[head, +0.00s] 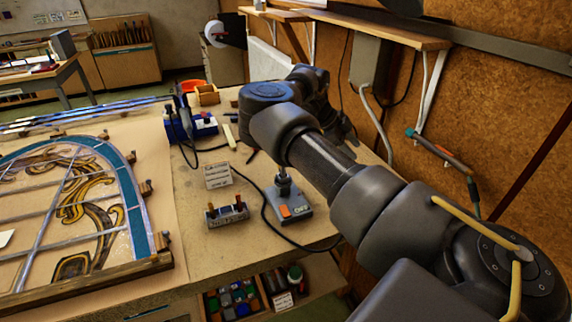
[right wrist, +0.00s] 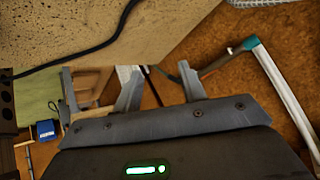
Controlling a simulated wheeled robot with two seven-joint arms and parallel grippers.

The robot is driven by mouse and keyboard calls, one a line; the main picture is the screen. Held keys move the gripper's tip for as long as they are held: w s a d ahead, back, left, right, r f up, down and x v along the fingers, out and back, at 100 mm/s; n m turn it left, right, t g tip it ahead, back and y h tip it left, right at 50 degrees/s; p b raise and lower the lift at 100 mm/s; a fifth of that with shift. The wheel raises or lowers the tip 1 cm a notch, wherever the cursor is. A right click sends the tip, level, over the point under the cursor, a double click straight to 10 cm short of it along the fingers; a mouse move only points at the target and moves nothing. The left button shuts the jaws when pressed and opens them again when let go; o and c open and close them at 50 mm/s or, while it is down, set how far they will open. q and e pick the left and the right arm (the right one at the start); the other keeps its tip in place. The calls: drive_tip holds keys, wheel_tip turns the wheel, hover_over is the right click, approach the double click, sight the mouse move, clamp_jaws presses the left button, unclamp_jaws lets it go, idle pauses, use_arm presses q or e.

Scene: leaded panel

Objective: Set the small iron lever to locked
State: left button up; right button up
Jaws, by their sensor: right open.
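A small grey box (head: 289,208) with an orange switch and a label that seems to read OFF sits on the bench right of centre in the head view. A short dark upright part (head: 283,182) stands at its back, partly covered by my right arm; I cannot tell for sure whether it is the iron lever. My right gripper (head: 345,128) is beyond the box, near the bench's right edge, partly hidden by my arm. In the right wrist view the right gripper (right wrist: 128,80) is open and empty, with no lever between its fingers. My left gripper is not in view.
A framed leaded panel (head: 146,215) fills the bench's left side. The cork wall (head: 480,100) bounds the right side.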

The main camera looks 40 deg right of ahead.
drive_tip(key=w+a+r+n+t+y+b, duration=0.1)
drive_tip(key=w+a+r+t+y, duration=0.25)
drive_tip(key=w+a, duration=0.4)
drive_tip(key=w+a+r+n+t+y, duration=0.1)
drive_tip(key=w+a+r+t+y, duration=0.3)
drive_tip(key=a, duration=0.6)
drive_tip(key=shift+g+h, duration=0.65)
drive_tip(key=shift+h, duration=0.2)
drive_tip(key=f, duration=0.3)
drive_tip(key=w+f+p, duration=0.1)
drive_tip(key=f, duration=0.6)
drive_tip(key=shift+w+f, duration=0.2)
clamp_jaws()
